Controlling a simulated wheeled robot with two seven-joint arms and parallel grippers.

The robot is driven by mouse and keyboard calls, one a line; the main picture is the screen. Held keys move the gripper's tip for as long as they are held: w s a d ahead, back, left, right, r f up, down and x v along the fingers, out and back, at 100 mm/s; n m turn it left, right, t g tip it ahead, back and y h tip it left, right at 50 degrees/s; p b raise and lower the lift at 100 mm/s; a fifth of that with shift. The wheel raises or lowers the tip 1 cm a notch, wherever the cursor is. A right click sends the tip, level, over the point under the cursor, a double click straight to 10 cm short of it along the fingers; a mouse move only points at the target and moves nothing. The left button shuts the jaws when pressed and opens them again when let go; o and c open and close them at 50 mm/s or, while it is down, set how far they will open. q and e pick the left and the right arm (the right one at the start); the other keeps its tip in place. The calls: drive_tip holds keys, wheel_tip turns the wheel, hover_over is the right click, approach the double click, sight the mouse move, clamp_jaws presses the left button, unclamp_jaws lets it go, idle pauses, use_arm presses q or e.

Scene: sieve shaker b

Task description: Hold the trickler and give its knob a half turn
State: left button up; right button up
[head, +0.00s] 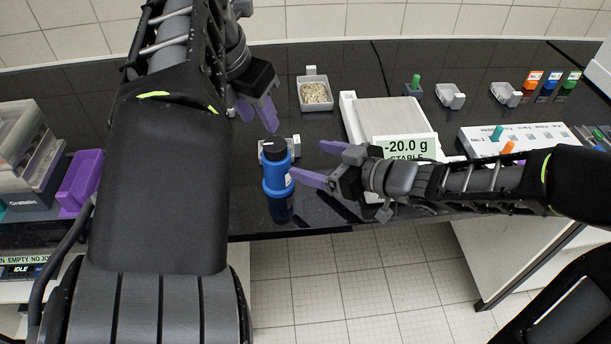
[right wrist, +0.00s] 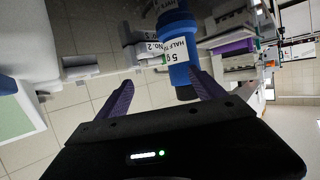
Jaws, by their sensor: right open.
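The trickler (head: 277,180) is a blue and black cylinder near the bench's front edge, with its dark knob (head: 271,148) and a white mark on top.
A small pale holder (head: 294,148) stands close behind the trickler. A balance (head: 390,120) reading -20.0 g is to the right, behind my right arm. A grain tray (head: 314,94) stands at the back. A purple bin (head: 82,178) is far left.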

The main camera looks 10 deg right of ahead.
sight(277, 177)
drive_tip(key=shift+n+g+y, duration=0.3)
drive_tip(key=shift+n+g, duration=0.3)
drive_tip(key=shift+g, duration=0.2)
drive_tip(key=s+a+f, duration=0.2)
drive_tip(key=shift+s+a+f, duration=0.3)
drive_tip(key=shift+s+a, duration=0.05)
drive_tip(key=shift+s, duration=0.05)
drive_tip(key=shift+x, duration=3.9)
drive_tip(key=shift+w+d, duration=0.1)
drive_tip(key=shift+c, duration=0.6)
drive_tip(key=shift+f, duration=0.1)
clamp_jaws()
